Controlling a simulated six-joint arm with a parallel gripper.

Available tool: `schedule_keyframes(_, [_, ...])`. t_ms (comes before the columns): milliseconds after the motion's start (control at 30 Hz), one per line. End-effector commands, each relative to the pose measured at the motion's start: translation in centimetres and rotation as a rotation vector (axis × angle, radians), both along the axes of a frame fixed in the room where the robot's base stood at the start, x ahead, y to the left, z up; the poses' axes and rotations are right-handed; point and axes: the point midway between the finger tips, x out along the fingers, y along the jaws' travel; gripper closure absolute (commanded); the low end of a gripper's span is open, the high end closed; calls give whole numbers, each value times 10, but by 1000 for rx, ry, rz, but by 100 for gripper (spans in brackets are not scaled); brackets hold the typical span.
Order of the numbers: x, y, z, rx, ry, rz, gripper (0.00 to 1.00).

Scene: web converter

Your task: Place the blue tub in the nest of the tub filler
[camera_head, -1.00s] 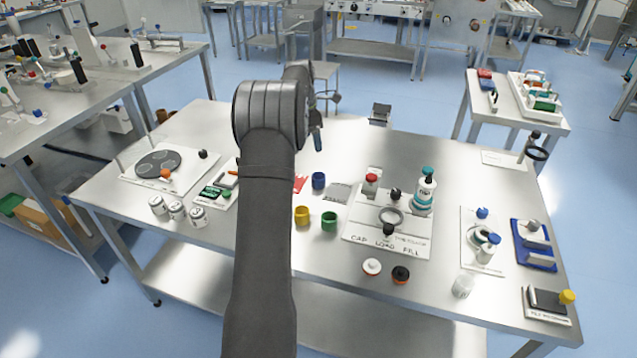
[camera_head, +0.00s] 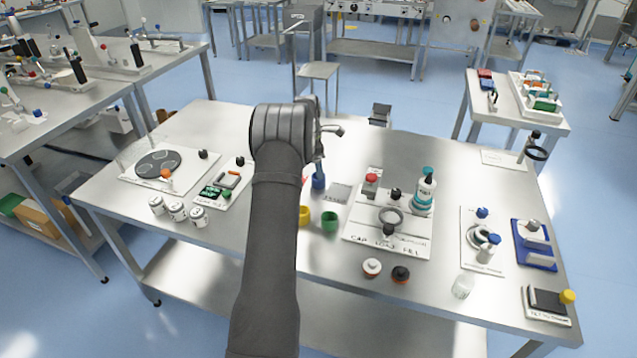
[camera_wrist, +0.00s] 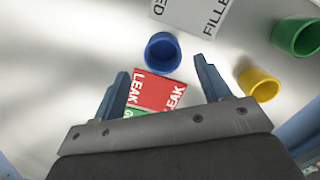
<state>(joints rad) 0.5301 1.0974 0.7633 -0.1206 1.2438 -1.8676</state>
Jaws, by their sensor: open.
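In the wrist view the blue tub (camera_wrist: 163,54) lies just beyond and between my fingertips, not held. My gripper (camera_wrist: 163,72) is open and empty, its two blue fingers apart. In the head view my gripper (camera_head: 319,168) shows as a blue finger end over or close behind the tub; the gap is unclear.
A yellow tub (camera_head: 304,215) and a green tub (camera_head: 330,221) stand near the blue one. Red and green LEAK cards (camera_wrist: 158,92) lie between my fingers in the wrist view. A grey printed plate (camera_head: 339,194) lies between tub and filler.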

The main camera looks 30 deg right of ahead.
Motion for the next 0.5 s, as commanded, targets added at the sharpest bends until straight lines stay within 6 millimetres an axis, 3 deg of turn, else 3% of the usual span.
schedule_keyframes(500, [-6,-8,-52,-1,-1,0,30])
